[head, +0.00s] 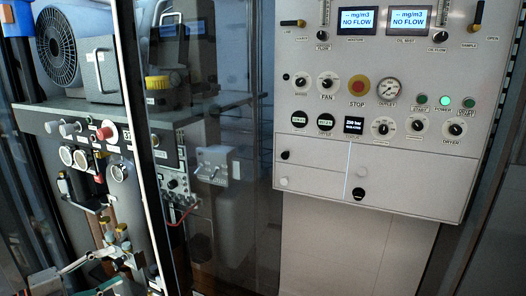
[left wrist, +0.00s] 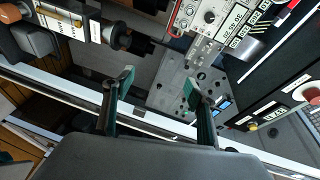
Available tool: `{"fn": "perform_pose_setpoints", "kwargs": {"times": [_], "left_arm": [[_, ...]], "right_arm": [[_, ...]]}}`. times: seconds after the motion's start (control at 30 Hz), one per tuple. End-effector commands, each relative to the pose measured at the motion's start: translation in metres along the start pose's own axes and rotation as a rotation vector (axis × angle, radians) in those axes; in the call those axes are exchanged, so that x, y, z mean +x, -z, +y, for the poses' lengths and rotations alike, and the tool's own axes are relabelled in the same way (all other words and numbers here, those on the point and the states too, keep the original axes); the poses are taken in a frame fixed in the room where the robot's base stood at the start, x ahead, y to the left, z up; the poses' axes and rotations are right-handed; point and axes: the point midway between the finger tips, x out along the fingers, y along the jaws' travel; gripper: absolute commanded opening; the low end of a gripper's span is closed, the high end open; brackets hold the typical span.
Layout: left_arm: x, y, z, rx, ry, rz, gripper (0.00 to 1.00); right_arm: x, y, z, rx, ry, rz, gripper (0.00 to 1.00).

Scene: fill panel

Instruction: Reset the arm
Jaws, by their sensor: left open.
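My left gripper (head: 84,280) is at the bottom left of the head view, partly cut off by the lower edge and in front of the machinery there. In the left wrist view the gripper (left wrist: 158,84) shows two dark fingers with teal tips, spread apart. Nothing is between the fingers, and grey machine parts lie beyond them. My right gripper is in neither view.
A light grey control panel (head: 335,120) with displays, knobs and a red stop button (head: 359,88) fills the right. A glass door (head: 215,235) with a pale frame edge stands left of it. Machinery with a black fan (head: 58,47), gauges and valves crowds the left.

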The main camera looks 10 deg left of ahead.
Motion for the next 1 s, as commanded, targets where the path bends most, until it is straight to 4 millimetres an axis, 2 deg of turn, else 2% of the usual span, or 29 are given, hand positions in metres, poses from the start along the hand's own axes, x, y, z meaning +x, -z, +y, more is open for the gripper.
{"fn": "perform_pose_setpoints", "kwargs": {"times": [0.03,0.17,0.2,0.27,0.3,0.37,0.5,0.6,0.73,0.83,1.0], "left_arm": [[0.001,0.01,0.033,-0.101,0.015,-0.05,0.57],[0.003,0.035,0.106,-0.34,0.031,-0.185,0.57],[0.003,0.046,0.129,-0.417,0.03,-0.227,0.57],[0.003,0.065,0.161,-0.53,0.027,-0.288,0.57],[0.003,0.078,0.182,-0.607,0.022,-0.329,0.57],[0.003,0.102,0.213,-0.724,0.011,-0.389,0.57],[0.004,0.166,0.275,-0.988,-0.031,-0.518,0.57],[0.007,0.212,0.305,-1.149,-0.066,-0.59,0.57],[0.01,0.256,0.327,-1.293,-0.105,-0.649,0.57],[0.012,0.274,0.334,-1.348,-0.123,-0.671,0.57],[0.012,0.281,0.337,-1.369,-0.132,-0.68,0.57]], "right_arm": [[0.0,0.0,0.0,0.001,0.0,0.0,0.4],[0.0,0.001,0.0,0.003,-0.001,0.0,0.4],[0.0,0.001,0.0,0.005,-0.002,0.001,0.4],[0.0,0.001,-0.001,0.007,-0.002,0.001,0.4],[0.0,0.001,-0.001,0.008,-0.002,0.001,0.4],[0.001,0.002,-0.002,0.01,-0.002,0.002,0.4],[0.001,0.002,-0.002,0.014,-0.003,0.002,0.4],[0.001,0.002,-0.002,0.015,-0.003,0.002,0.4],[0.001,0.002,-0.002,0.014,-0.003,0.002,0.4],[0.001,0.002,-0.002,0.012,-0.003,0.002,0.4],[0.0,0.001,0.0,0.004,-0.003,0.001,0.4]]}}
